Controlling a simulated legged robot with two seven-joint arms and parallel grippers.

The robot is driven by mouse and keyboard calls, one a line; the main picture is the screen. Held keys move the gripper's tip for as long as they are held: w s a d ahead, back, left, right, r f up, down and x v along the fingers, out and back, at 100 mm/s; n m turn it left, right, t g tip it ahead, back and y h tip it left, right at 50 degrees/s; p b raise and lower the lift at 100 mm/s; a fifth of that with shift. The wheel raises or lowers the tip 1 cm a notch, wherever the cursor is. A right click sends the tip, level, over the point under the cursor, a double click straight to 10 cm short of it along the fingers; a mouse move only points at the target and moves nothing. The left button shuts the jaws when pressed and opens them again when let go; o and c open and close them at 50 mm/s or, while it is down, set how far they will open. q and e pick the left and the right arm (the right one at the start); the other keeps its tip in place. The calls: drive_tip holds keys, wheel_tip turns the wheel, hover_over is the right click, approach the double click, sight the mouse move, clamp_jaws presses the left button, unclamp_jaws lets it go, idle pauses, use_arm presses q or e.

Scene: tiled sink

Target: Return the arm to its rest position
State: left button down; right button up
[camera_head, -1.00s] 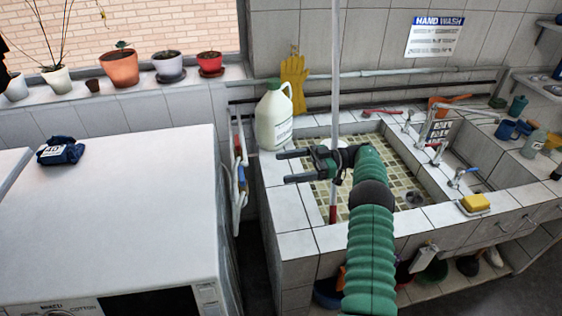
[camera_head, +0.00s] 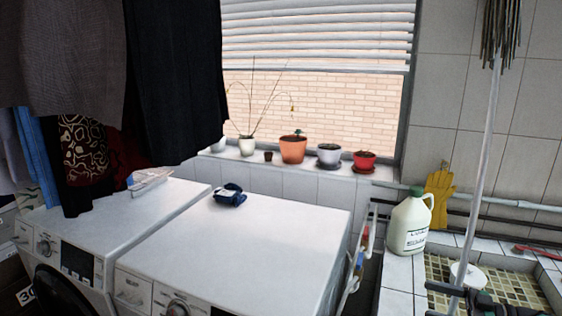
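My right gripper (camera_head: 438,299) is at the bottom right edge of the head view, partly cut off by the frame. Its two dark fingers point left and stand apart, with nothing seen between their tips. It is over the near left part of the tiled sink (camera_head: 398,274). The pale pole of a mop (camera_head: 488,130) runs down past the gripper near the base of the fingers. I cannot tell whether they touch. Most of my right arm is out of the frame. My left gripper is not in view.
A white jug (camera_head: 409,227) stands on the sink's left corner, with a yellow glove (camera_head: 440,190) hanging behind. Two white washing machines (camera_head: 262,245) fill the left and middle; a dark blue cloth (camera_head: 229,195) lies on one. Potted plants (camera_head: 293,149) line the window sill. Clothes (camera_head: 175,80) hang at upper left.

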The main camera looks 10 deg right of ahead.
drive_tip(key=w+a+r+m+t+h, duration=0.4)
drive_tip(key=w+h, duration=0.2)
drive_tip(key=w, duration=0.3)
drive_tip(key=w+a+r+m+t+h, duration=0.35)
drive_tip(key=w+m+h, duration=0.2)
drive_tip(key=w, duration=0.35)
drive_tip(key=s+a+f+m+g+h+p, duration=0.1)
drive_tip(key=s+a+f+m+g+h, duration=0.2)
drive_tip(key=s+a+f+g+h, duration=0.6)
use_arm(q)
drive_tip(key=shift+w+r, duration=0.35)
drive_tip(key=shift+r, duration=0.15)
use_arm(e)
drive_tip(key=s+a+f+g+y, duration=0.1)
drive_tip(key=s+a+f+g, duration=0.1)
drive_tip(key=s, duration=0.7)
drive_tip(key=s+a+f+g+y, duration=0.2)
drive_tip(key=s+a+f, duration=0.3)
drive_tip(key=s, duration=0.4)
drive_tip(key=s+a+f+g+y, duration=0.2)
drive_tip(key=s+a+f, duration=0.2)
drive_tip(key=s, duration=0.4)
drive_tip(key=shift+s+a+n, duration=0.35)
drive_tip(key=shift+s+a, duration=0.05)
drive_tip(key=shift+a, duration=0.1)
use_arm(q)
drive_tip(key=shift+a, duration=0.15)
use_arm(e)
drive_tip(key=shift+a+r, duration=0.1)
drive_tip(key=shift+a, duration=0.05)
